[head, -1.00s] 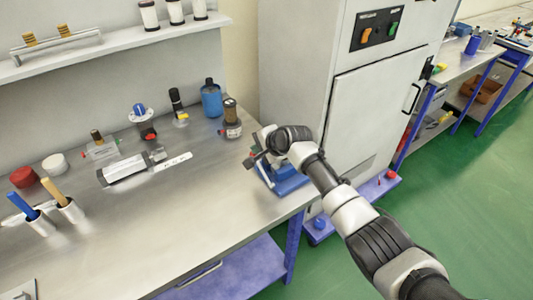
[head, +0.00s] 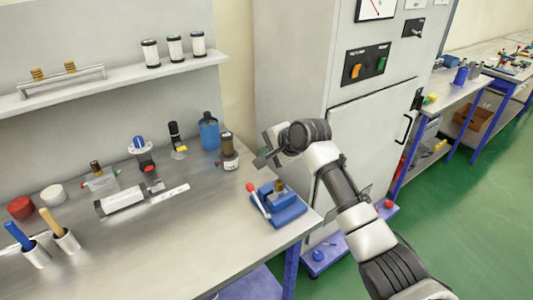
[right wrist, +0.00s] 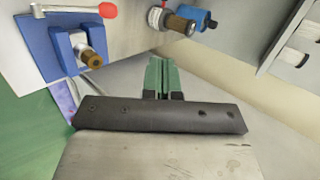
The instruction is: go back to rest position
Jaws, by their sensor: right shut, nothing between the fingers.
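My right gripper (head: 266,158) shows in the head view above the right end of the workbench (head: 215,215), between a small regulator with a dark top (head: 228,150) and a blue clamp fixture (head: 283,208). In the right wrist view its green fingers (right wrist: 161,77) are shut together with nothing between them. The fixture, with a red-knobbed lever and a brass fitting, also shows at the upper left of the right wrist view (right wrist: 50,48). The gripper is apart from it. My left gripper is not in view.
A grey cabinet (head: 350,120) stands right of the bench. On the bench are a blue bottle (head: 209,133), a silver cylinder (head: 122,198), red (head: 20,207) and white (head: 52,194) lids, and two handled tools in cups (head: 65,238). A shelf (head: 110,85) hangs above. The bench front is clear.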

